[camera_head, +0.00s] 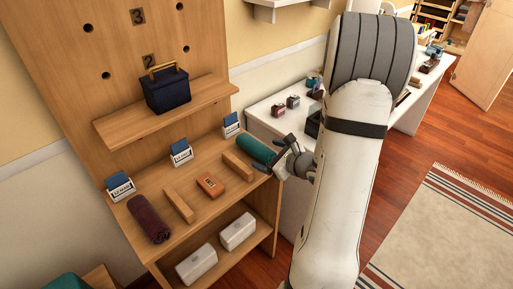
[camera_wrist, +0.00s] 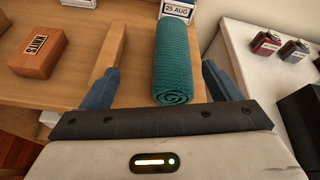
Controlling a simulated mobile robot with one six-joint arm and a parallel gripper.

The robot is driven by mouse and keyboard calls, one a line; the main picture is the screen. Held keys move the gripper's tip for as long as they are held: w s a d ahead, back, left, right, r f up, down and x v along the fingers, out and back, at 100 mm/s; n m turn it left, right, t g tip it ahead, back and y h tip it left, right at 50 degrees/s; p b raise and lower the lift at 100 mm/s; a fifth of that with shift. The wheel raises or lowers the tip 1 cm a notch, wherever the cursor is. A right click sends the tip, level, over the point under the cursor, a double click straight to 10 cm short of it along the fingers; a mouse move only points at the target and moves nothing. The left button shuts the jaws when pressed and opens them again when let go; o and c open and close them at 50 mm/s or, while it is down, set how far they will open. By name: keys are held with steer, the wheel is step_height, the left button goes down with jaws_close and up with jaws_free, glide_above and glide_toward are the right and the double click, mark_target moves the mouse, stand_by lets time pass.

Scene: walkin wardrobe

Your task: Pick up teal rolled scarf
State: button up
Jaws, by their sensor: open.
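The teal rolled scarf (camera_head: 256,150) lies on the wooden shelf unit's middle shelf, at its right end. In the wrist view the scarf (camera_wrist: 175,65) lies lengthwise, its spiral end facing me. My gripper (camera_head: 284,158) is at the near end of the scarf, in front of the shelf edge. In the wrist view my gripper (camera_wrist: 160,85) is open, with one blue finger on each side of the scarf's near end. Nothing is held between the fingers. My gripper covers part of the scarf's near end in the head view.
A wooden divider (camera_wrist: 104,65) stands close left of the scarf. A "KNITS" block (camera_wrist: 38,51) lies further left. A date card (camera_wrist: 178,9) stands behind the scarf. A dark red rolled item (camera_head: 149,218) lies at the shelf's left. A white table (camera_head: 266,113) stands right.

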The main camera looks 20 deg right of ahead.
mark_target(260, 150)
steer(key=shift+w+d+f+m, duration=0.1)
steer(key=shift+d+f+m, duration=0.3)
steer(key=shift+d, duration=0.15)
steer(key=shift+w+f+h, duration=0.1)
steer(key=shift+w+h, duration=0.2)
steer(key=x, duration=0.7)
steer(key=shift+d+f, duration=0.2)
steer(key=shift+c, duration=0.2)
steer(key=c, duration=1.1)
steer(key=shift+r, duration=0.1)
